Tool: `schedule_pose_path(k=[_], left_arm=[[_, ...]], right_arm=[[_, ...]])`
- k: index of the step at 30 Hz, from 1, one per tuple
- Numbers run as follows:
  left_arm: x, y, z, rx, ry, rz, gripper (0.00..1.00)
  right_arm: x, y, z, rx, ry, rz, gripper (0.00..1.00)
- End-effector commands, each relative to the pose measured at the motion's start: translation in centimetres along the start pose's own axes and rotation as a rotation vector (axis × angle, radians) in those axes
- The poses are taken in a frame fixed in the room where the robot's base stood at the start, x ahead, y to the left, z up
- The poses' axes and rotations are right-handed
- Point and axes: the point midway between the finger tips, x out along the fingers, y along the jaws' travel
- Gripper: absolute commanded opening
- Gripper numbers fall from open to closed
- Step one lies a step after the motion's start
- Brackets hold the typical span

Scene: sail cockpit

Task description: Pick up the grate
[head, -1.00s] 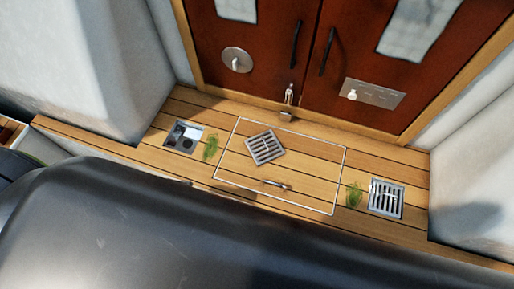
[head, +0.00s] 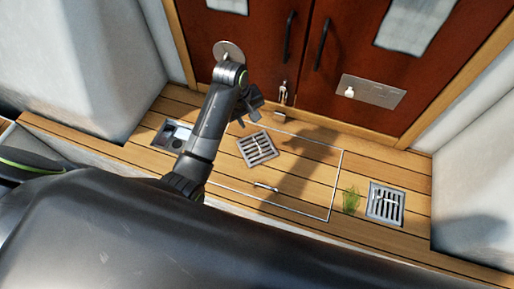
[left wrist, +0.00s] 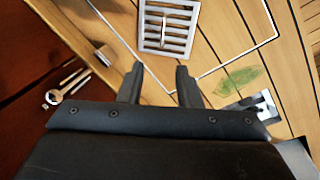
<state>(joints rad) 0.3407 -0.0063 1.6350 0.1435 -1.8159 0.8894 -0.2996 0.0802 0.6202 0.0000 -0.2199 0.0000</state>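A square slotted metal grate (head: 257,149) lies loose and turned at an angle on the wooden deck, inside the outlined hatch. It also shows at the top of the left wrist view (left wrist: 168,28), partly cut off by the frame edge. My left gripper (head: 249,117) is above the deck, just beyond the grate toward the doors. In the left wrist view its two fingers (left wrist: 160,70) are apart with nothing between them, and the grate is ahead of the tips. My right gripper is not in view.
A second grate (head: 385,202) sits at the right, with a green tuft (head: 351,199) beside it. An uncovered drain (head: 172,134) is at the left, partly behind my left arm. A hatch handle (head: 265,187) lies in front of the loose grate.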

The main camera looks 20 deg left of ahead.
Motion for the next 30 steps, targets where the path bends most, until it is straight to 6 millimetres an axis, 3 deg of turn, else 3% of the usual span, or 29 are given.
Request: schedule_pose_path(k=[3, 9, 20, 30], left_arm=[[3.0, -0.1, 0.1, 0.0, -0.004, -0.004, 0.31], [7.1, -0.1, 0.1, 0.001, -0.002, -0.003, 0.31], [10.2, -0.2, 0.1, 0.002, 0.0, -0.001, 0.31], [14.5, -0.5, 0.5, 0.003, 0.001, 0.0, 0.31]], right_arm=[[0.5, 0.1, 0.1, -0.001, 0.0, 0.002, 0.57], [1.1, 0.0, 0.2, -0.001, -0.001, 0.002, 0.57], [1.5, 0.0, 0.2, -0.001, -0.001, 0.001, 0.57], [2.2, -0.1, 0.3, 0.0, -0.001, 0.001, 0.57]])
